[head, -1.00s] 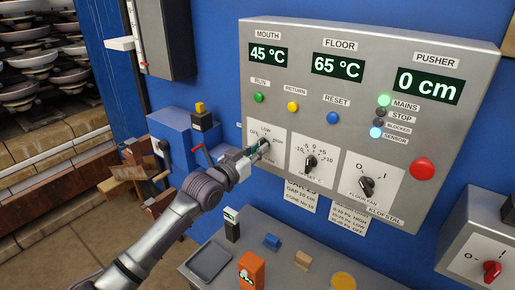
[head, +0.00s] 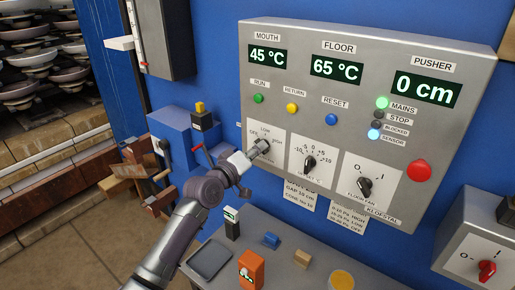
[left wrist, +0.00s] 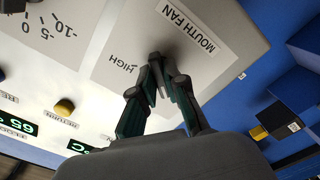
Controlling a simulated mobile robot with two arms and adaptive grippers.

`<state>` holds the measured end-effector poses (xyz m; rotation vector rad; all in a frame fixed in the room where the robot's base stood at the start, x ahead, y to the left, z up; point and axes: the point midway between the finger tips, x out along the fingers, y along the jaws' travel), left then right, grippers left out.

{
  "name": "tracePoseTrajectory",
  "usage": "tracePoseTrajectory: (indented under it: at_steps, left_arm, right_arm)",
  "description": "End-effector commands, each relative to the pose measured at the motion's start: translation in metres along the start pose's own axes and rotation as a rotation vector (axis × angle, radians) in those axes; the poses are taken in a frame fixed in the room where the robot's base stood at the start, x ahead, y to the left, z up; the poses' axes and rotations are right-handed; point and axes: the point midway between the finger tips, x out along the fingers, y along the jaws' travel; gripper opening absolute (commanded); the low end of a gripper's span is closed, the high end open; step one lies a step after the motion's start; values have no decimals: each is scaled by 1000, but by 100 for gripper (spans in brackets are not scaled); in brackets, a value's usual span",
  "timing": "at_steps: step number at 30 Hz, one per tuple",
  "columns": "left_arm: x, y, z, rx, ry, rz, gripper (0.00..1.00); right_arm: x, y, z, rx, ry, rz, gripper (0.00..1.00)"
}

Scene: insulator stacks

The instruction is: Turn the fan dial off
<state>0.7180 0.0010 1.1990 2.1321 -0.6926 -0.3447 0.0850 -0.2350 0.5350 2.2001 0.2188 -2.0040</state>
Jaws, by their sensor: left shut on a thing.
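The mouth fan dial (head: 263,146) is on a white plate at the lower left of the grey control panel (head: 300,118), with LOW and HIGH marks around it. My left gripper (head: 258,150) reaches it from the lower left and is shut on it. In the left wrist view, the fingertips of my left gripper (left wrist: 159,66) close on the dial in front of the MOUTH FAN label (left wrist: 187,28). The fingers hide most of the dial, so its exact pointer setting is hard to read. My right gripper is not in view.
To the right on the panel are an offset dial (head: 310,162), a floor fan dial (head: 365,186) and a red button (head: 419,171). Below is a grey desk with an orange block (head: 251,270) and small items. A blue box stands left of the panel.

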Motion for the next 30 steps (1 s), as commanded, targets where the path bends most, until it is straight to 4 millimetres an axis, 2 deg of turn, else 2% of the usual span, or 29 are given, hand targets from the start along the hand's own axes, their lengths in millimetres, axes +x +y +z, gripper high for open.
tracePoseTrajectory:
  at_steps: [1,9,25,26,30]
  left_arm:
    - [1,6,-5,-25,11,10,0]
    - [1,5,-5,-118,10,10,0]
    - [1,6,-6,-141,11,12,0]
    - [1,6,-6,-141,11,12,14]
    - [1,5,-5,-140,10,10,37]
  right_arm:
    - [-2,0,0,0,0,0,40]
    - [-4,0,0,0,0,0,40]
    - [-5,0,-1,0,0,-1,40]
    - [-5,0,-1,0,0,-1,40]
    - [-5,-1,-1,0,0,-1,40]
